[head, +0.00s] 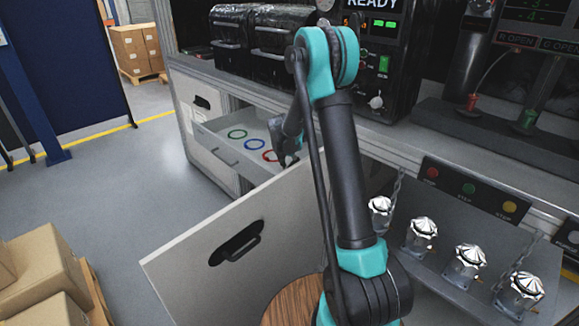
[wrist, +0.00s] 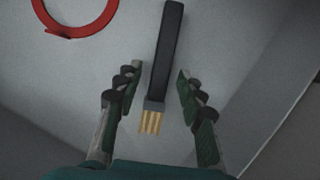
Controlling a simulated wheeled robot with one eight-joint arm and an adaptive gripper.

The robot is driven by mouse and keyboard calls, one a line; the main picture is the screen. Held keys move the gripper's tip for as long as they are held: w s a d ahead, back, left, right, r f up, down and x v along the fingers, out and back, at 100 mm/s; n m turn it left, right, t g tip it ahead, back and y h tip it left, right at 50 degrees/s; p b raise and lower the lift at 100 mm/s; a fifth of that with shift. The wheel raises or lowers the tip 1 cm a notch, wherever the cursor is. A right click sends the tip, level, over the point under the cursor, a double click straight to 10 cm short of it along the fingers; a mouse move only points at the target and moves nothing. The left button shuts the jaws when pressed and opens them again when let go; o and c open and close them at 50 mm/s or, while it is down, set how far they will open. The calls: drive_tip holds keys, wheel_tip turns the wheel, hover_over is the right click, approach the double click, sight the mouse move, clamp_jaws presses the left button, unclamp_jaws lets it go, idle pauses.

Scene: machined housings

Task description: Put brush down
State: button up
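The brush (wrist: 165,55), with a long black handle and short tan bristles, lies on the pale drawer floor in the wrist view. My gripper (wrist: 157,78) is open, with one finger on each side of the brush and a visible gap to both. In the head view my gripper (head: 287,161) reaches down into the right side of the open drawer (head: 215,150). I cannot make out the brush there. Whether the fingertips touch the drawer floor cannot be told.
Blue, green and red rings lie in the drawer; the red ring (wrist: 82,18) is left of the brush. A drawer wall (wrist: 275,85) rises close on the right. An open panel with a handle (head: 236,246) stands in front. Several shiny-topped housings (head: 468,262) sit at right.

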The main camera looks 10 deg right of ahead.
drive_tip(key=v, duration=1.2)
drive_tip(key=shift+a, duration=0.1)
idle(0.5)
idle(0.4)
